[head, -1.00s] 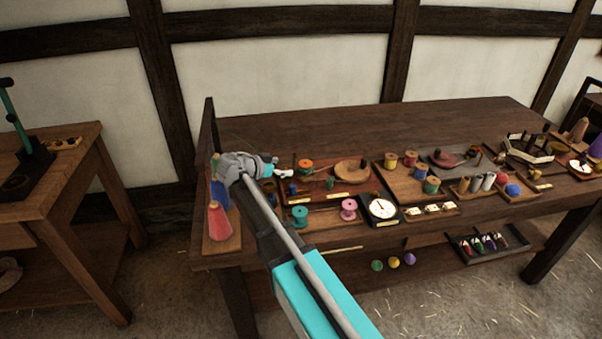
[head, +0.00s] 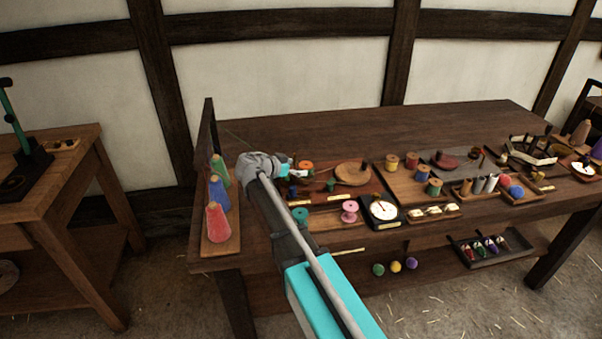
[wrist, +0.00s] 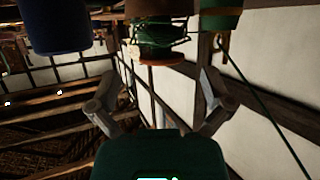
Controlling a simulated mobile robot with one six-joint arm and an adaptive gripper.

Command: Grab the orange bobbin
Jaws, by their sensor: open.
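The orange bobbin (head: 306,166) stands near the back left of the bench, in a dark reddish tray. In the head view my gripper (head: 289,170) is just left of it and partly hidden by my own wrist. In the wrist view my gripper (wrist: 160,80) has its two fingers spread apart with nothing between the tips. A dark green-wound spool (wrist: 160,38) with an orange-brown flange shows beyond the fingers; I cannot tell which bobbin it is.
Red, blue and green cones (head: 218,222) stand at the bench's left end. The bench's back strip is clear.

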